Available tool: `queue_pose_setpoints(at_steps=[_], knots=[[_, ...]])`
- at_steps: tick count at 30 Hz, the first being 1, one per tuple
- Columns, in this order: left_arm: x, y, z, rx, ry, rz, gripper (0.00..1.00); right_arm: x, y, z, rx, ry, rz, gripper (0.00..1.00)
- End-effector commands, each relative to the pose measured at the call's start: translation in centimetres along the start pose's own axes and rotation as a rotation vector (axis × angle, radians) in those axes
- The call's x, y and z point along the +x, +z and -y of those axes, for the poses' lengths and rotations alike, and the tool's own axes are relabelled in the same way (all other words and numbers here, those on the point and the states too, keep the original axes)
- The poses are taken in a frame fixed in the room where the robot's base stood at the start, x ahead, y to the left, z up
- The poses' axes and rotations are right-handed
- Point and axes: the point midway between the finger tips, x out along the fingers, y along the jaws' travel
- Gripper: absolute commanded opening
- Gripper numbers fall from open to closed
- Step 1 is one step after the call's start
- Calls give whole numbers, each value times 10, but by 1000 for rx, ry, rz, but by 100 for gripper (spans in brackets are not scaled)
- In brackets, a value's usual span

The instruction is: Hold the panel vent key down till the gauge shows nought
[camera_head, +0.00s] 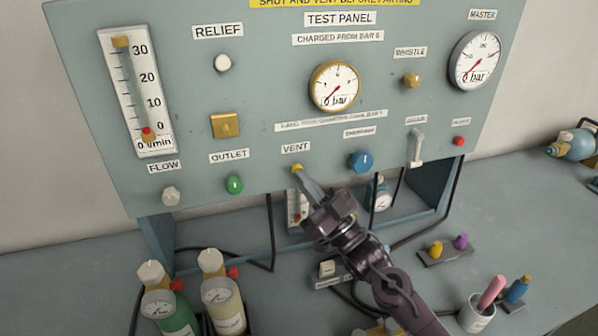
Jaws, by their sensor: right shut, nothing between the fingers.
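The panel vent key (297,168) is a small yellow key under the VENT label on the grey-green test panel (285,95). My right gripper (307,183) is shut and empty, its tips at the key and covering part of it. They look in contact, but how far the key is pressed I cannot tell. The gold-rimmed gauge (336,86) above reads 0 bar, its needle pointing down left. The master gauge (477,60) at upper right also reads 0 bar. My left gripper is out of view.
Two bottles (222,305) stand at front left. A cup (477,314) with coloured items stands at front right. Black hoses hang below the panel.

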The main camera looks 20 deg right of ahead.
Motion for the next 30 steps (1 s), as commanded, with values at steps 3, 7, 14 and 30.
queue_pose_setpoints(at_steps=[3, 7, 14, 30], knots=[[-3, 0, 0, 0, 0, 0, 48, -5, -2, 2, 0, 3, 5, 0], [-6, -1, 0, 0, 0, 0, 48, -10, -6, 6, -1, 3, 4, 0], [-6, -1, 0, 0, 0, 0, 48, -13, -8, 8, -1, 1, 1, 0], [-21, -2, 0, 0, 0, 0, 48, -36, -25, 26, 2, 0, 4, 0]])
